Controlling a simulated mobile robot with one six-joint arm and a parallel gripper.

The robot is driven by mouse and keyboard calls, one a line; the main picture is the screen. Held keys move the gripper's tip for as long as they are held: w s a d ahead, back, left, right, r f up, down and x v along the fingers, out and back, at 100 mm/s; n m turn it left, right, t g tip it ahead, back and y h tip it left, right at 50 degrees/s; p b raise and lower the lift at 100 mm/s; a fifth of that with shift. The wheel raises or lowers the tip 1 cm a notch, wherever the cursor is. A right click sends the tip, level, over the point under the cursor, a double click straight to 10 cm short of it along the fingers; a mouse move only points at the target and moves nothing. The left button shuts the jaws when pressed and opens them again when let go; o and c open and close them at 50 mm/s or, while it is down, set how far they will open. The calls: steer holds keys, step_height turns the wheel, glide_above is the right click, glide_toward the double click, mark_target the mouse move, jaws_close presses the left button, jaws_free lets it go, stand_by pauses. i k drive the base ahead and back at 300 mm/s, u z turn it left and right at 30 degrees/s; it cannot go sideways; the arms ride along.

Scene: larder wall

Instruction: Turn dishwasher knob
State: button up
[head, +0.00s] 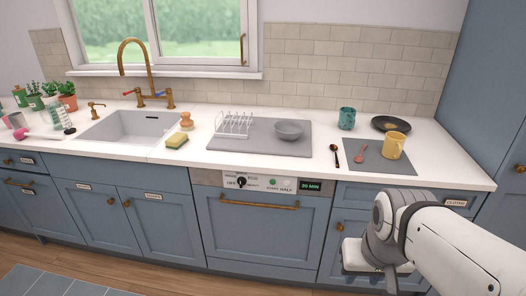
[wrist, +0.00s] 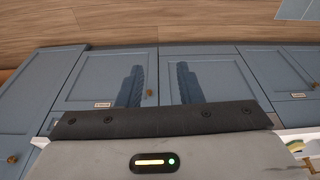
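The knob does not show clearly in the wrist view. My gripper is low at the right in the head view, apart from the knob. In the wrist view my gripper (wrist: 160,72) has two dark fingers spread apart with nothing between them, against blue cabinet doors.
The counter (head: 330,184) above holds a grey drying mat with a rack and bowl, and a yellow mug (head: 394,146) on a mat at the right. A sink (head: 127,127) is at the left. Blue cabinets flank the dishwasher. The floor before it looks clear.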

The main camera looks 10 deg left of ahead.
mark_target(242, 181)
steer(key=u, duration=0.05)
steer(key=i, duration=1)
